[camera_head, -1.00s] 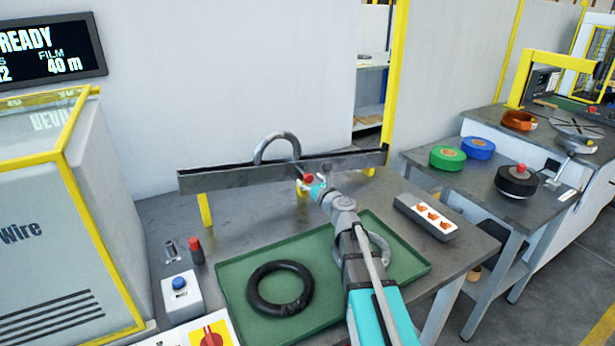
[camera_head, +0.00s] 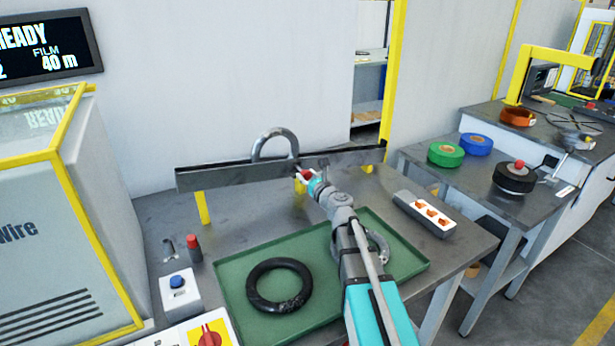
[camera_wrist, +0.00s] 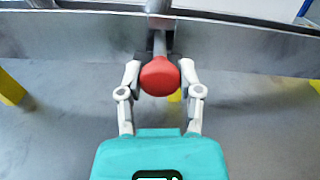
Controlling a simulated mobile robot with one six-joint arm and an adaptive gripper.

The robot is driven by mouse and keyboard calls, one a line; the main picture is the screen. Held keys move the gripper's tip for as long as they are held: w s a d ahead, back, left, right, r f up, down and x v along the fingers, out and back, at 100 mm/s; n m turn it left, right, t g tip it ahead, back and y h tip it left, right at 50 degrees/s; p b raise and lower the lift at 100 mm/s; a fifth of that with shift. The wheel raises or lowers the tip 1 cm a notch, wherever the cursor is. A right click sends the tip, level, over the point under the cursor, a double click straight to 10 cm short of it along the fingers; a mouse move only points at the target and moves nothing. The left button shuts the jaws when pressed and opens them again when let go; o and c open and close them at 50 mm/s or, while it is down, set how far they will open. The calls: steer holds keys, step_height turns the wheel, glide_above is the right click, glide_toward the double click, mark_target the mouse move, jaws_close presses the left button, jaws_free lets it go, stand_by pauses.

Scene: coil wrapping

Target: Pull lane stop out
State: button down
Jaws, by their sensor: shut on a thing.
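The lane stop shows as a red knob (camera_wrist: 160,76) on a grey rod at the front of the lane rail (camera_wrist: 75,38). In the wrist view my gripper (camera_wrist: 160,80) has one finger on each side of the knob and is shut on it. In the head view my gripper (camera_head: 308,178) is at the front face of the lane rail (camera_head: 230,177), and the red knob (camera_head: 307,174) is partly hidden by it. A grey coil (camera_head: 275,144) stands upright in the lane, just behind and left of the knob.
A green tray (camera_head: 235,312) on the table below holds a black coil (camera_head: 278,286) and a grey coil (camera_head: 378,245), partly hidden by my arm. A box with orange switches (camera_head: 425,214) is at right. A blue-button box (camera_head: 179,290) and red-capped cylinder (camera_head: 194,248) are at left.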

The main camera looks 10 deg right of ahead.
steer(key=shift+v, duration=2.25)
steer(key=shift+c, duration=1.3)
jaws_free()
steer(key=shift+v, duration=3.7)
steer(key=shift+r, duration=0.1)
